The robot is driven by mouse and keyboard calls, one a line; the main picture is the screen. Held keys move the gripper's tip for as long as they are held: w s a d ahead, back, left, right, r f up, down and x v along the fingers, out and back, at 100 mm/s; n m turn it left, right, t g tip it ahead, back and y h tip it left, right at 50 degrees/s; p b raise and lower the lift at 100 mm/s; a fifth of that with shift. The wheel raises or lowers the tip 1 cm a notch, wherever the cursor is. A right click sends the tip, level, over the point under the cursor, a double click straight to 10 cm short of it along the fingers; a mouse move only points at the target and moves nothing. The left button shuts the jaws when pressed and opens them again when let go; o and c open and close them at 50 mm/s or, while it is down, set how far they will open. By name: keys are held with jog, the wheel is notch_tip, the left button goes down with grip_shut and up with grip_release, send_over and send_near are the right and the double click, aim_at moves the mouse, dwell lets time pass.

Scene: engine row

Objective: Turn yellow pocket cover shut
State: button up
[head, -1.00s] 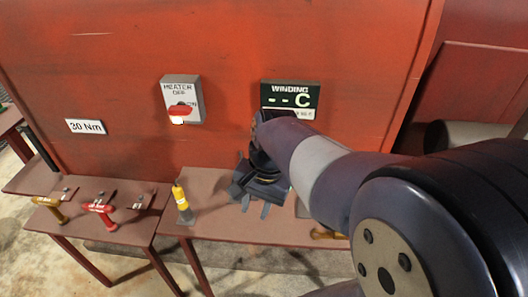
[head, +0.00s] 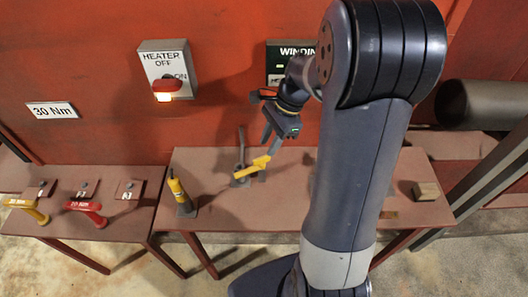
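A yellow bar-like piece (head: 250,169), which looks like the yellow cover, lies slanted low over the middle table in the head view. It is beside a small grey upright post (head: 241,145). My gripper (head: 266,152) reaches down from the upper right, with its fingertips right at the piece's upper right end. I cannot tell whether the fingers touch or hold it, or how far apart they are. The pocket itself cannot be made out.
A yellow-and-grey tool (head: 180,194) stands upright left of the post. Yellow- and red-handled tools (head: 88,207) are on the left table. A heater switch box (head: 167,69) is on the red wall. A small block (head: 426,191) sits at the table's right.

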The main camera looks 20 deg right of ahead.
aim_at(262, 157)
jog(key=shift+x, duration=2.4)
grip_shut()
